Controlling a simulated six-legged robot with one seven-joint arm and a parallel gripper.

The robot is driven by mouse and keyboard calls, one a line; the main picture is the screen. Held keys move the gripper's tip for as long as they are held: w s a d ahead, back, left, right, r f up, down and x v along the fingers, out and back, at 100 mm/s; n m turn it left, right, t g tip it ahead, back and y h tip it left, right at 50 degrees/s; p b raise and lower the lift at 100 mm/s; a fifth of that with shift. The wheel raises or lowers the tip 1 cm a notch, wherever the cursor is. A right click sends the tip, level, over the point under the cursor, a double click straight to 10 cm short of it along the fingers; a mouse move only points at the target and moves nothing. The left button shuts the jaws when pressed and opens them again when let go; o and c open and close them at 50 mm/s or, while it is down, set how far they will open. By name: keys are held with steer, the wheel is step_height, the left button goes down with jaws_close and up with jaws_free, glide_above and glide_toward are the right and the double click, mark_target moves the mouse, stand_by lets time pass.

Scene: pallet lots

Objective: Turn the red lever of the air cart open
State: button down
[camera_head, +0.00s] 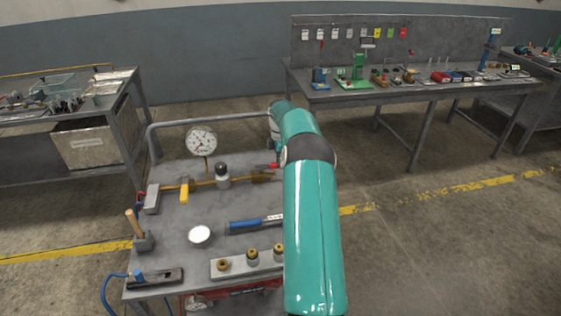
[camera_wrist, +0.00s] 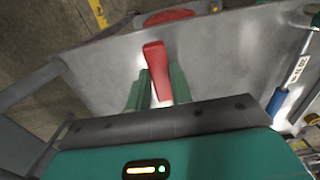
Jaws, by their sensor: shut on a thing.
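The red lever (camera_wrist: 156,62) shows in the wrist view as a long tapered red handle. My gripper (camera_wrist: 160,76) has its two green fingers on either side of it, shut on it. In the head view a small red part (camera_head: 272,165) shows at the right end of the brass pipe, beside my teal arm. My arm hides the rest of that area, and my fingers do not show there. The air cart (camera_head: 175,222) has a grey top with a round pressure gauge (camera_head: 201,140) near its back rail.
A second red piece (camera_wrist: 168,16) lies just beyond the lever in the wrist view. A yellow-handled part (camera_head: 184,190), a blue-handled tool (camera_head: 254,224) and a block with brass fittings (camera_head: 240,267) are on the cart. Workbenches stand at left (camera_head: 125,99) and back right (camera_head: 430,94). Floor at right is clear.

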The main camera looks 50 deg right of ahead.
steer(key=shift+w+r, duration=0.1)
steer(key=shift+r, duration=0.05)
steer(key=c, duration=1.2)
jaws_free()
steer(key=shift+c, duration=0.2)
step_height(320, 180, up, 14)
